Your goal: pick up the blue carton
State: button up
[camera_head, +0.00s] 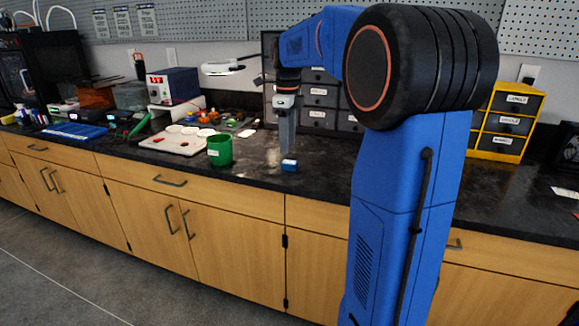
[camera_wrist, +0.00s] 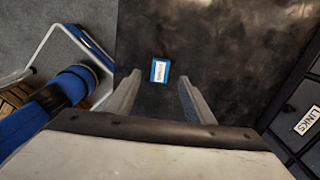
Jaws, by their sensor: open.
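The blue carton (camera_head: 289,165) is a small blue box with a white label. It sits on the dark counter (camera_head: 325,180) near the front edge, right of a green cup. My gripper (camera_head: 285,150) points down above the counter, just above and behind the carton in the head view. In the wrist view the carton (camera_wrist: 160,71) lies beyond the fingertips, roughly centred between the two fingers of my gripper (camera_wrist: 158,85). The fingers are apart with nothing between them. The exact height above the carton is hard to tell.
A green cup (camera_head: 220,150) stands left of the carton, by a pale board (camera_head: 165,142) with small items. Dark drawer units (camera_head: 318,97) stand behind my gripper. A yellow-framed drawer unit (camera_head: 505,123) stands at the right. The counter around the carton is clear.

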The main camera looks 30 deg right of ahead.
aim_at(288, 162)
jog(key=shift+f, duration=3.1)
jog(key=shift+c, duration=0.2)
jog(key=c, duration=1.1)
